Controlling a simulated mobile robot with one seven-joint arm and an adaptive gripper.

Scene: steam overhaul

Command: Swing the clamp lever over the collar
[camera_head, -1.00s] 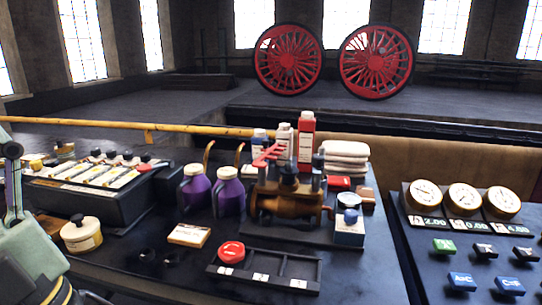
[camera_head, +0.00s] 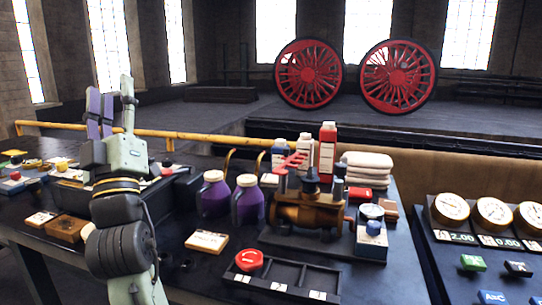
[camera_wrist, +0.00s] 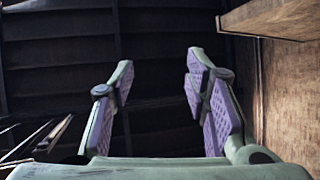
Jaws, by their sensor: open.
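A bronze valve body (camera_head: 300,210) with a dark top stands on the bench right of the middle in the head view. A red lever-like part (camera_head: 290,163) sticks out at its upper left, above the body. I cannot tell for sure which part is the clamp lever or which is the collar. My gripper (camera_head: 110,105) is raised at the left, pointing up, well apart from the valve. In the wrist view my gripper (camera_wrist: 160,75) has its purple-padded fingers spread, with nothing between them. The valve is not in the wrist view.
Two purple jugs (camera_head: 214,198) stand left of the valve, bottles (camera_head: 327,150) and folded towels (camera_head: 366,168) behind it. A dark tray with a red round knob (camera_head: 249,260) lies in front. A gauge panel (camera_head: 450,235) is at the right. A yellow rail (camera_head: 190,136) runs behind.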

